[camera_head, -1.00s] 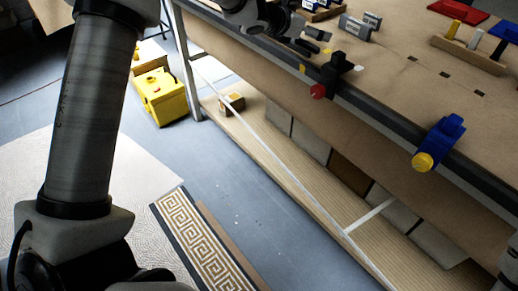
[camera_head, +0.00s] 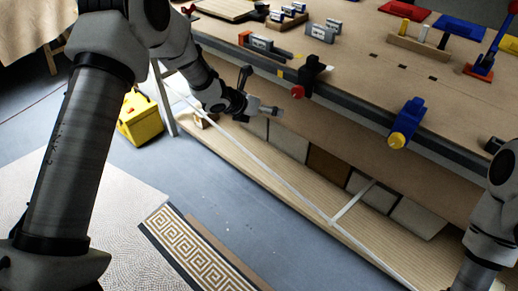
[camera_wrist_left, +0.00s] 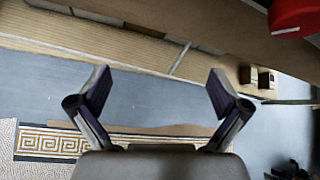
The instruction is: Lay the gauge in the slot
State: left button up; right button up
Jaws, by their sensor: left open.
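I cannot tell for sure which thing is the gauge or which opening is its slot. Grey labelled blocks (camera_head: 322,31) stand on the workbench, and a dark bar with an orange end (camera_head: 262,44) lies near its front edge. A wooden block with a dark opening (camera_wrist_left: 256,78) sits on the lower shelf; my left arm partly hides it in the head view. My left gripper (camera_head: 261,93) is open and empty in front of the bench, below the tabletop edge; its spread fingers also show in the left wrist view (camera_wrist_left: 157,90). My right arm shows at the right, its gripper out of view.
Red-knobbed (camera_head: 297,92) and blue (camera_head: 407,122) clamps stick out from the bench edge. Several tiles (camera_head: 290,140) lean along the lower shelf (camera_head: 262,168). A yellow box (camera_head: 141,119) and a Greek-key mosaic panel (camera_head: 200,252) are on the floor. Open floor lies between.

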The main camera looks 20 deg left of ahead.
pick_arm(q)
jog(key=s+d+f+n+g+p, duration=0.1)
jog(key=s+f+n+g, duration=0.1)
jog(key=s+f+n, duration=0.2)
jog(key=s+f, duration=0.3)
jog(key=f, duration=0.1)
jog(key=shift+s+d+f, duration=0.3)
jog(key=shift+d+f, duration=0.05)
jog(key=shift+f, duration=0.05)
jog(key=s+d+f+n+g+y+p, duration=0.1)
jog(key=s+f+n+g, duration=0.2)
jog(key=s, duration=0.4)
jog(key=s+f+n, duration=0.3)
jog(key=s+f, duration=0.2)
jog(key=s, duration=0.3)
jog(key=s+d+f+n+g+y+p, duration=0.1)
jog(key=s+f+n+g, duration=0.15)
jog(key=s+f, duration=0.35)
jog(key=s+a+r+n+y, duration=0.1)
jog(key=s+a+n, duration=0.1)
jog(key=s+n, duration=0.5)
jog(key=s+a+r+n+g+y, duration=0.1)
jog(key=s+n, duration=0.7)
jog(key=n, duration=1)
jog(key=shift+s+a+r+y, duration=0.3)
jog(key=shift+a+y, duration=0.2)
jog(key=shift+a, duration=0.7)
